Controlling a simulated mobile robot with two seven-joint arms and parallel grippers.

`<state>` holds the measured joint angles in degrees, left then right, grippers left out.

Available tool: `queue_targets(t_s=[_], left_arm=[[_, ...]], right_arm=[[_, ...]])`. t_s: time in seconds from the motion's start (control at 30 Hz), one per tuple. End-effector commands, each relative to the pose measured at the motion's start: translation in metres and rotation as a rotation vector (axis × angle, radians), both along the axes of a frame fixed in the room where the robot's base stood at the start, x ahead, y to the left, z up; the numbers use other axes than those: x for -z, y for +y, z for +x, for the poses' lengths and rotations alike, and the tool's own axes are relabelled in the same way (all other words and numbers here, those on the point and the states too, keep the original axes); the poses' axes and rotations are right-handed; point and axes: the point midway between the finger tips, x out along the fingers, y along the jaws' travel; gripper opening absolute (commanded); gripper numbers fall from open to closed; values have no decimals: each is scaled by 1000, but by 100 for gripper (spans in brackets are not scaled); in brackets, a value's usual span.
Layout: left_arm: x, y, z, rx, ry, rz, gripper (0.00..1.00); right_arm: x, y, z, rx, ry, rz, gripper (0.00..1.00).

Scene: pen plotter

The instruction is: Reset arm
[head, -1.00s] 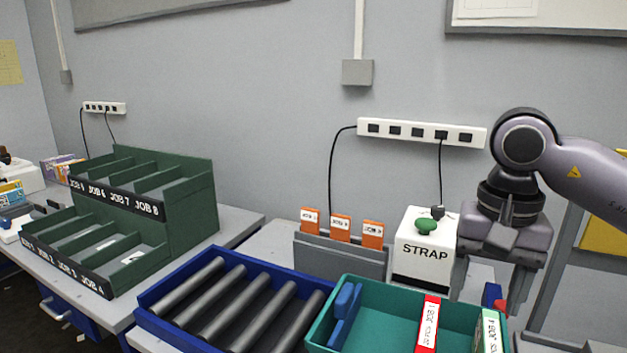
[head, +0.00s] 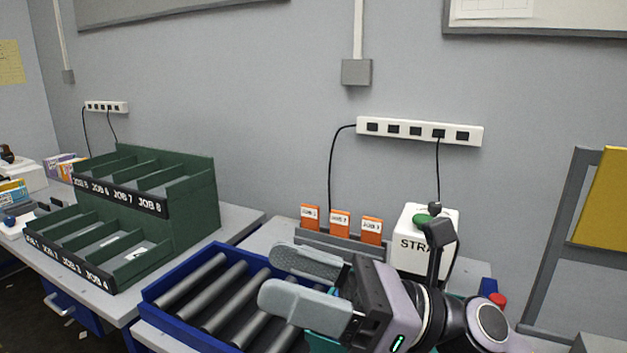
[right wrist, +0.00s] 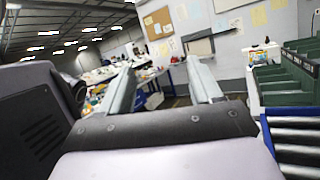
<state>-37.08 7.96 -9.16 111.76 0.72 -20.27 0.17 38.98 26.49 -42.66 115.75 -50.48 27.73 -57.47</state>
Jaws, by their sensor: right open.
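My right gripper (head: 292,283) is open and empty in the head view. Its fingers point left above the blue roller tray (head: 150,303). In the right wrist view its two fingers (right wrist: 165,88) stand apart with nothing between them. My right arm covers most of the teal bin (head: 318,343), so what lies in it is hidden. My left gripper is in none of the views.
A white STRAP box (head: 407,252) with a green button (head: 424,220) stands behind my right wrist. Orange cards (head: 340,224) stand in a grey holder (head: 310,238). Green job racks (head: 190,205) stand at left. A power strip (head: 420,131) is on the wall.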

Motion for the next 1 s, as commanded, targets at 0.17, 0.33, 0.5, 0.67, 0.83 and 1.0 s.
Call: queue_targets(t_s=[0.17, 0.33, 0.5, 0.67, 0.83, 1.0], left_arm=[[1, 0, -1, 0, 2, 0, 0], [1, 0, -1, -1, 3, 1, 0], [1, 1, -1, -1, 4, 1, 0], [1, 1, -1, -1, 4, 1, 0], [1, 1, -1, -1, 4, 1, 0], [1, 1, -2, -1, 5, 2, 0]], right_arm=[[-5, -38, 38, 129, 485, 332, 64], [29, -90, 75, 256, 954, 643, 64], [101, -145, 90, 400, 1414, 954, 64], [188, -190, 71, 569, 1819, 1254, 64], [275, -223, 15, 793, 2182, 1566, 64], [327, -238, -46, -988, -2371, -1774, 64]])
